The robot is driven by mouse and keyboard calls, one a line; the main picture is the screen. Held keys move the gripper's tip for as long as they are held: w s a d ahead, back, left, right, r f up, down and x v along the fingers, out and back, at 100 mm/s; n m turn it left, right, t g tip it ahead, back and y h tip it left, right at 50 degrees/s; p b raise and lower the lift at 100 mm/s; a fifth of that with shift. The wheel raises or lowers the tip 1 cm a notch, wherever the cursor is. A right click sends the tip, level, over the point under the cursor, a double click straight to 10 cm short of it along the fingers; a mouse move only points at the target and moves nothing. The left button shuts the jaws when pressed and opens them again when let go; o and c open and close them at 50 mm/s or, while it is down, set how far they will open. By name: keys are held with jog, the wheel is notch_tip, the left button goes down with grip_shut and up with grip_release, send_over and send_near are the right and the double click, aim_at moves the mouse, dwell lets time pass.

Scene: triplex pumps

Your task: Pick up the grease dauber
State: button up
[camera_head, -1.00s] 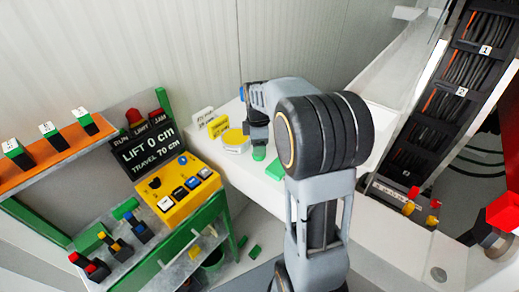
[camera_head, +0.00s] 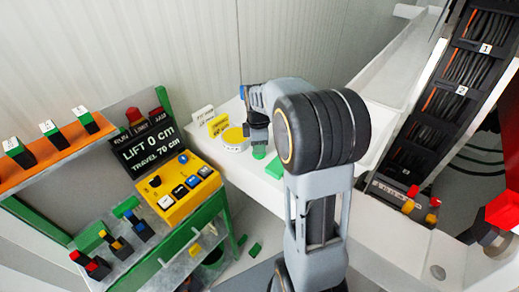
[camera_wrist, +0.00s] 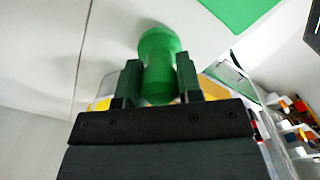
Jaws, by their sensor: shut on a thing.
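The green grease dauber (camera_wrist: 160,62) stands between the two dark fingers of my gripper (camera_wrist: 158,78) in the wrist view. It has a rounded, wider end and a narrower middle, and the fingers are shut on its sides. In the head view my gripper (camera_head: 258,138) is at the white bench, with a bit of green showing just below it. My own arm hides much of that area, and I cannot tell whether the dauber touches the bench.
A white tub with a yellow top (camera_head: 234,138) stands just left of my gripper, near small label cards (camera_head: 204,115). A green pad (camera_head: 275,167) lies on the white bench (camera_head: 250,185). A yellow control box (camera_head: 178,186) and an orange shelf (camera_head: 62,148) are at left.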

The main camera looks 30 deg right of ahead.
jog(key=shift+r, duration=0.1)
jog(key=shift+r, duration=0.6)
jog(key=s+a+r+b, duration=0.3)
jog(key=s+a+r, duration=0.2)
jog(key=s+r, duration=0.6)
jog(key=shift+s+a+r, duration=0.2)
jog(key=shift+s+r, duration=0.1)
jog(key=shift+s, duration=0.7)
